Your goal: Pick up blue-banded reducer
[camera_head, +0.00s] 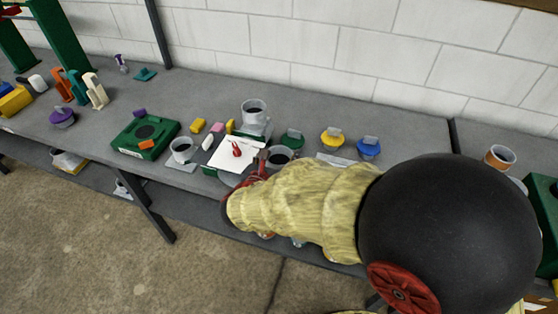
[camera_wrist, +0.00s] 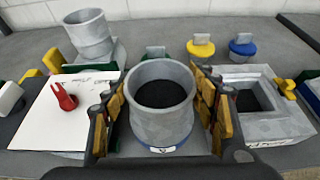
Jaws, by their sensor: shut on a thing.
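The blue-banded reducer (camera_wrist: 165,122) is a grey metal, open-topped round piece with a dark inside and a blue band with a small white mark low on its near side. It stands upright in the middle of the wrist view. My gripper (camera_wrist: 163,105) is shut on it, with yellow-padded fingers against its left and right sides. In the head view the reducer (camera_head: 279,153) shows beside my gripper (camera_head: 268,162), partly hidden by my arm. I cannot tell whether its base touches the bench.
A white sheet with a red clip (camera_wrist: 64,95) lies left of the reducer; a grey reducer (camera_wrist: 88,36) stands behind it. A square grey duct piece (camera_wrist: 262,108) is close on the right. Yellow (camera_head: 332,139) and blue (camera_head: 369,148) lidded pieces stand behind. A green box (camera_head: 144,137) is farther left.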

